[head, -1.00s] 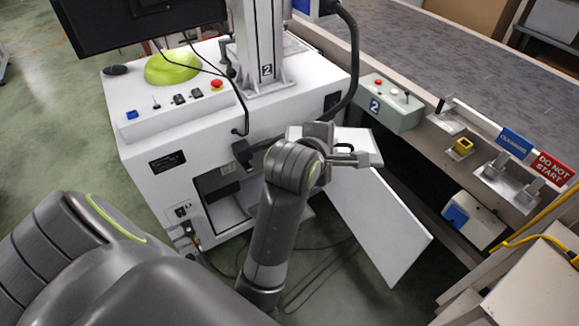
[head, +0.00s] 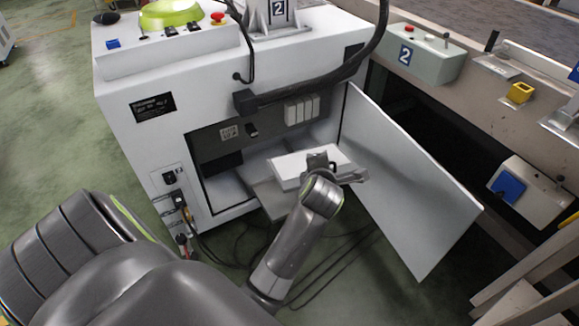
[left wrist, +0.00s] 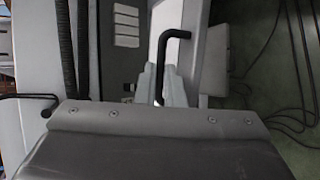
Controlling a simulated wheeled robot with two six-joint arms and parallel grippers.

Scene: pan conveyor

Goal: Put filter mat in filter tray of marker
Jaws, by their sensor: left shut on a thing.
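My right gripper is not in view.
The open white door (head: 405,180) stands close to the right of my left gripper. A thick black hose (head: 320,90) runs above the bay. Cables (head: 345,250) lie on the floor. A grey control box (head: 425,55) is at the upper right.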

